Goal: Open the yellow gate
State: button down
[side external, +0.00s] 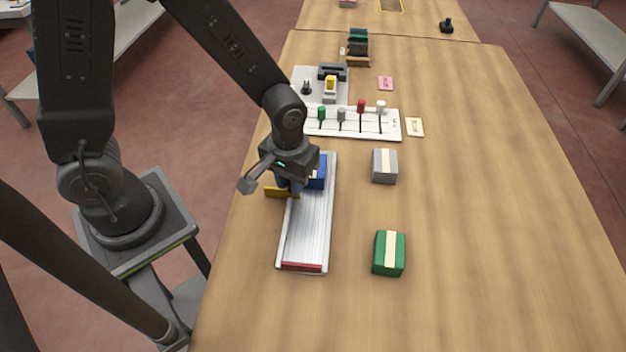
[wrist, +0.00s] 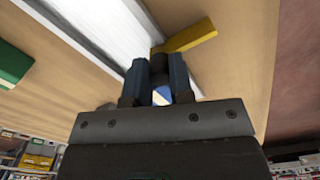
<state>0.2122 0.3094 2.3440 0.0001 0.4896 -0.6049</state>
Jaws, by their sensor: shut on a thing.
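The yellow gate (side external: 275,192) is a flat bar at the left edge of a white ribbed track (side external: 306,235). Most of it sticks out to the left, past the rail. In the wrist view the yellow gate (wrist: 190,36) reaches away from a dark round knob (wrist: 159,62) near the rail. My gripper (side external: 293,190) is down at the track's left rail. In the wrist view my gripper (wrist: 159,75) is shut on the dark knob, with one finger on each side. The knob's base is hidden. A blue box (side external: 319,172) sits on the track behind my gripper, partly hidden.
A grey box (side external: 384,166) and a green box (side external: 389,253) stand on the table right of the track. A panel of coloured levers (side external: 370,123) lies behind it. The track's near end has a red stop (side external: 302,267). The table's right side is clear.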

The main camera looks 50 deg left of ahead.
jog(key=shift+s+a, duration=0.45)
jog(key=shift+a, duration=0.1)
jog(key=c, duration=1.3)
grip_release()
jog(key=shift+r, duration=0.15)
notch_tip(320, 180, up, 14)
jog(key=shift+f, duration=0.2)
